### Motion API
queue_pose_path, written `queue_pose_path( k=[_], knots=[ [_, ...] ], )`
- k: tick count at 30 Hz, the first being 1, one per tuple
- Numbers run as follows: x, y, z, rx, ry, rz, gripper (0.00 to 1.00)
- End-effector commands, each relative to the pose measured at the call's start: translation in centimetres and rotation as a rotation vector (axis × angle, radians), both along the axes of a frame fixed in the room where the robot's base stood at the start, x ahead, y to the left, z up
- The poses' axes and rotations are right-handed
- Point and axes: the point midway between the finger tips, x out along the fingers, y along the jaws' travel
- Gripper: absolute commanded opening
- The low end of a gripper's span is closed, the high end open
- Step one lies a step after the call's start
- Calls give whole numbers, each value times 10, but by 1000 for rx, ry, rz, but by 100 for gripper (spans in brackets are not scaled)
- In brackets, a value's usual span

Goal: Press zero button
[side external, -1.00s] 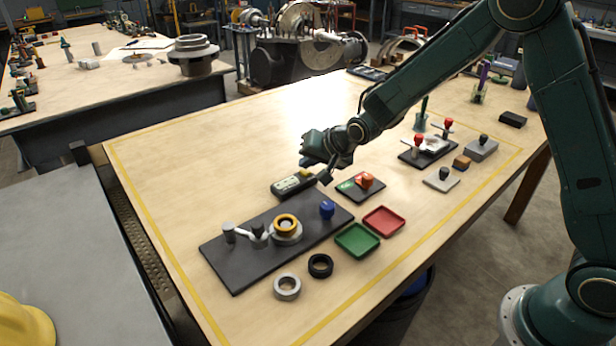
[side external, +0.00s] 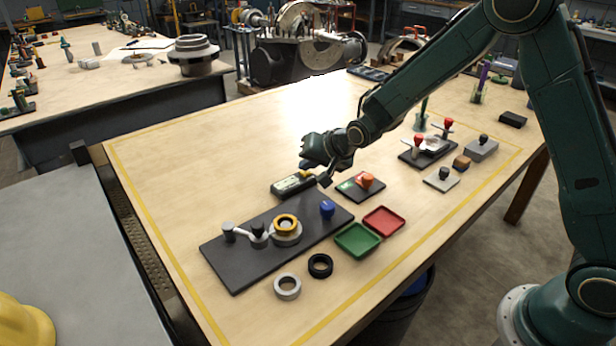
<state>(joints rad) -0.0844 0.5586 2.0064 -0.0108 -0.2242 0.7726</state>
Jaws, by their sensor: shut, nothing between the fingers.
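A dark green device with a pale display (side external: 291,184) lies on the bench behind the black fixture plate. A small yellow spot shows at its far right end, close to my gripper; I cannot read any label, so I cannot tell which part is the zero button. My gripper (side external: 325,181) points down just right of the device. Its fingers are shut and hold nothing. It looks low over the bench, and I cannot tell whether it touches anything.
A black plate (side external: 235,262) carries a ringed fixture and a blue knob (side external: 327,208). A small dark pad with an orange-red button (side external: 367,180) stands right of my gripper. Green (side external: 357,240) and red (side external: 384,221) trays lie in front. The bench to the left is clear.

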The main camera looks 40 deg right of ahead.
Motion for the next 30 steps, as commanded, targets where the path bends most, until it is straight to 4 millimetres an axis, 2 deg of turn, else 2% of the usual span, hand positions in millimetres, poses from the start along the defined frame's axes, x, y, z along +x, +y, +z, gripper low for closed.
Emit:
queue_pose_path(
  k=[17, 30],
  knots=[
    [-1, 0, -3, 0, 3, 0, 0],
    [0, 0, 11, 0, 1, 1, 0]
  ],
)
